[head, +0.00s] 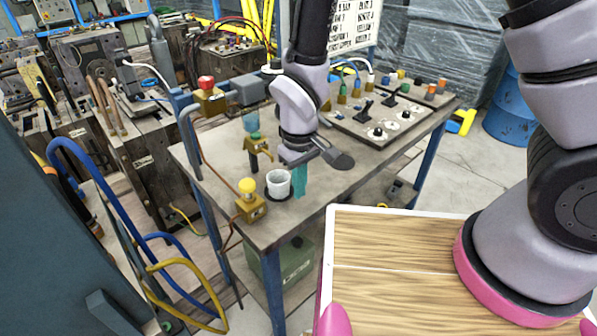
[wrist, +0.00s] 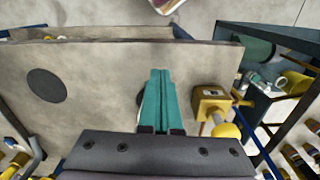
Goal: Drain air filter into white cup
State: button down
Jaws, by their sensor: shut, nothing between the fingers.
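The white cup (head: 278,186) stands upright on a dark round patch near the table's front-left side in the head view. The air filter has a grey head (head: 248,89) and a see-through blue bowl (head: 250,121), with a green part (head: 255,136) at the bowl's bottom. It stands behind and left of the cup. My gripper (head: 299,192) has teal fingers, shut and empty, pointing down just right of the cup; I cannot tell whether they touch it. In the wrist view the shut fingers (wrist: 160,74) hide most of the cup's area.
A brass block with a yellow knob (head: 248,187) stands left of the cup; it also shows in the wrist view (wrist: 211,100). A red-knobbed valve (head: 206,83) is behind. A lever panel (head: 375,118) fills the table's back right. A dark disc (head: 338,160) lies right of my gripper.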

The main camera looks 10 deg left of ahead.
aim_at(285, 185)
notch_tip(285, 185, down, 4)
jog(key=shift+r, duration=0.1)
jog(key=shift+w+a, duration=1.45)
jog(key=shift+w+a, duration=0.55)
jog(key=shift+a, duration=0.05)
jog(key=shift+d, duration=0.15)
